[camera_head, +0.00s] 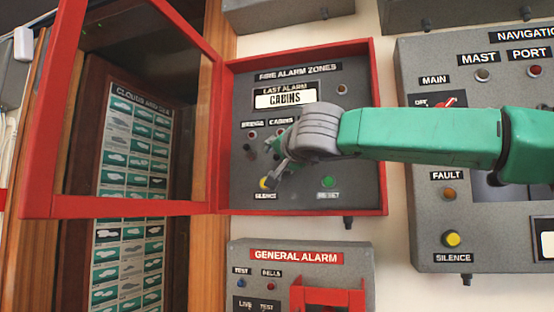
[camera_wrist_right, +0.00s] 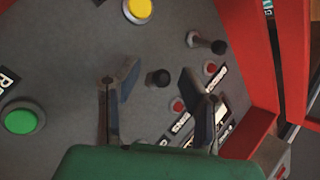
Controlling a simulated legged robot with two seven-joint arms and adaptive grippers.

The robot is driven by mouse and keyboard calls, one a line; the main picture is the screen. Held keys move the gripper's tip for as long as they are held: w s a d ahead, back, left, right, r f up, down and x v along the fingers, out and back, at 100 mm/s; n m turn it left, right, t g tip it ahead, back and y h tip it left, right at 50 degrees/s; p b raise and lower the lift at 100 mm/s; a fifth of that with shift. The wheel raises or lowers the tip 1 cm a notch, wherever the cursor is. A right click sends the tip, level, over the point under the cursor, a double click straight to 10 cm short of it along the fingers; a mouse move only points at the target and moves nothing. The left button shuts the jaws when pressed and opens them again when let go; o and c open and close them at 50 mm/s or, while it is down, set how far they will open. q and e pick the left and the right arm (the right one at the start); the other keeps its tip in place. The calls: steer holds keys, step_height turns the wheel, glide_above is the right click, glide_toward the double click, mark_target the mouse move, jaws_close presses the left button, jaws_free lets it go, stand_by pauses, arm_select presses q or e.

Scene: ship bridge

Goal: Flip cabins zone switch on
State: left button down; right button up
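In the right wrist view, a black toggle that looks like the cabins switch (camera_wrist_right: 158,78) shows in the gap between the parted fingers of my right gripper (camera_wrist_right: 160,84). The fingers appear clear of it on both sides. I cannot tell which way it is thrown. My left gripper is out of view.
The box's red-framed glass door (camera_head: 40,130) stands open to the left. A second toggle (camera_wrist_right: 208,43), a yellow button (camera_wrist_right: 140,8) and a green button (camera_wrist_right: 22,118) are close by. A general alarm box (camera_head: 240,262) is below, and a navigation panel (camera_head: 430,215) is at right.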

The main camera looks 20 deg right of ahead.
steer(key=shift+w+a, duration=0.1)
steer(key=shift+w, duration=0.3)
jaws_close()
steer(key=shift+p, duration=0.55)
